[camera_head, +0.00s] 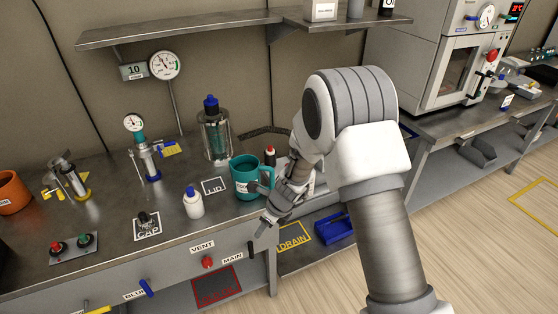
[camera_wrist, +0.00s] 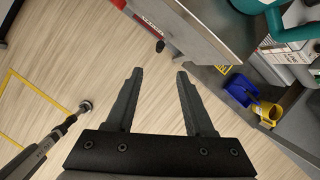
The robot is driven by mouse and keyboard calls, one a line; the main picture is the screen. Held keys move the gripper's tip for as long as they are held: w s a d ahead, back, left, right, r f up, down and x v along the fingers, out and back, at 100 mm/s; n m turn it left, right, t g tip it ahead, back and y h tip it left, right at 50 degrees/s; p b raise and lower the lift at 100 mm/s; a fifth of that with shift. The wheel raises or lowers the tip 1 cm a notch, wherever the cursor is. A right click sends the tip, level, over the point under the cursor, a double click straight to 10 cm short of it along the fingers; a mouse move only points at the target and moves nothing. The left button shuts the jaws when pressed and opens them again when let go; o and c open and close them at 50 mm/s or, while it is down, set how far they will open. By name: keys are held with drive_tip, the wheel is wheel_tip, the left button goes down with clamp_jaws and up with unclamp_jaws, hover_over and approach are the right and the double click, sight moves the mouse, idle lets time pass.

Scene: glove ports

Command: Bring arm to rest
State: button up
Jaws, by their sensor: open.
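My gripper (camera_head: 268,223) hangs in front of the bench edge at the end of my bent arm, close to a teal mug (camera_head: 244,178). In the wrist view my gripper (camera_wrist: 158,78) shows two dark fingers spread apart with only wood floor between them. It is open and empty. The teal mug stands on the bench just behind the gripper; whether they touch I cannot tell. Part of a teal thing also shows at the top right of the wrist view. My forearm hides part of the bench right of the mug.
The steel bench (camera_head: 105,205) carries a white bottle with a blue cap (camera_head: 193,204), a glass vessel (camera_head: 215,135) and gauges. A blue bin (camera_head: 335,228) sits below, near the DRAIN label (camera_head: 293,237). A grey oven (camera_head: 455,75) stands right. Floor at right (camera_head: 480,220) is clear.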

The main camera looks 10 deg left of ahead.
drive_tip(key=shift+r, duration=0.1)
drive_tip(key=s+d+r+n+p, duration=0.1)
drive_tip(key=s+d+r+n, duration=0.2)
drive_tip(key=r, duration=0.5)
drive_tip(key=s+d+r+n+t, duration=0.1)
drive_tip(key=d+r+n, duration=0.25)
drive_tip(key=r, duration=0.55)
drive_tip(key=s+d+r+n+p, duration=0.1)
drive_tip(key=s+d+r+n, duration=0.15)
drive_tip(key=r+n, duration=0.4)
drive_tip(key=s+d+r+n+t+h+p, duration=0.1)
drive_tip(key=s+d+r+n+h, duration=0.1)
drive_tip(key=s+d+r+n, duration=0.3)
drive_tip(key=s+d+r+n+t+h, duration=0.1)
drive_tip(key=s+d+r+n, duration=0.3)
drive_tip(key=s+d+r, duration=0.4)
drive_tip(key=s+d+h, duration=0.1)
drive_tip(key=s+d, duration=0.1)
drive_tip(key=s, duration=0.3)
drive_tip(key=shift+d+n+t+p, duration=0.3)
drive_tip(key=shift+n+p, duration=0.05)
drive_tip(key=shift+n, duration=0.05)
drive_tip(key=shift+w+a, duration=0.1)
drive_tip(key=shift+a, duration=0.1)
